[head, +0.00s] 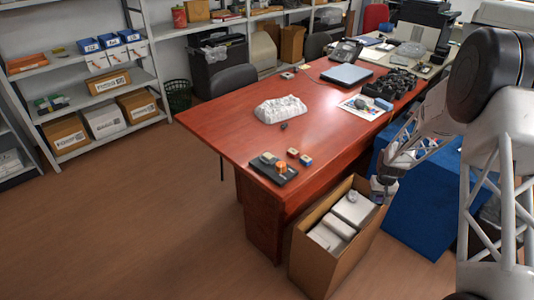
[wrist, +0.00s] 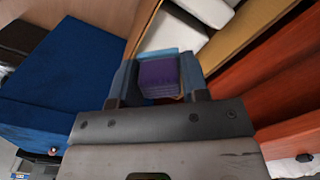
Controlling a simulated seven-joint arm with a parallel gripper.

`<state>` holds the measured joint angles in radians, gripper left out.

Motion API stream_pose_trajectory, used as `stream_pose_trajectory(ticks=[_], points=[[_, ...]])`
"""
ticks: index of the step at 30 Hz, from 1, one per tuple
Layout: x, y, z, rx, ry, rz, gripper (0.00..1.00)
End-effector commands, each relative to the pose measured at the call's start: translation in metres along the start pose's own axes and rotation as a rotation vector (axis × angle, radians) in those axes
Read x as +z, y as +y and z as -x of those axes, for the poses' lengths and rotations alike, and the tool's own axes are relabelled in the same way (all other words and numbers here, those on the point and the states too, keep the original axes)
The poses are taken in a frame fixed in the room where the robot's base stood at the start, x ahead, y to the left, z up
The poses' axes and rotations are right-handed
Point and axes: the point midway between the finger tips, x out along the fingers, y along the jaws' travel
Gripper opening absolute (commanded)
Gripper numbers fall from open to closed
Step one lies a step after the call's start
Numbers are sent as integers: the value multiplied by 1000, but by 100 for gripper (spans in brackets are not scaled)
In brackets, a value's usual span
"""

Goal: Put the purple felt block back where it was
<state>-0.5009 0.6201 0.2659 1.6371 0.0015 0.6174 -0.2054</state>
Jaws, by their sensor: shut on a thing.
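The purple felt block (wrist: 159,77) is between the two fingers of my gripper (wrist: 158,80) in the wrist view, with a finger on each side of it. A light blue edge shows just beyond the block; I cannot tell what it belongs to. In the head view my gripper (head: 383,187) is at the right rim of an open cardboard box (head: 305,262), beside the table. The purple block cannot be made out in the head view.
White packages (head: 353,209) and a small grey item (head: 352,197) are in the box. A large blue block-shaped thing (head: 428,215) stands right of it. The red-brown table (head: 220,125) holds a black tray (head: 287,175) with small items and a white lumpy object (head: 281,109).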

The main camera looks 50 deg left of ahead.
Motion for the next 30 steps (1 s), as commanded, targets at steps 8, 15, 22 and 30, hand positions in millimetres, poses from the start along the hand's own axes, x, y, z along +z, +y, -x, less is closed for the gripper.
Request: stream_pose_trajectory(ticks=[8,15,22,30], points=[[-33,-84,30,0,2,137,19],[-53,-159,56,0,2,256,19],[-64,-232,79,0,2,376,19],[-69,-314,102,-1,3,520,19]])
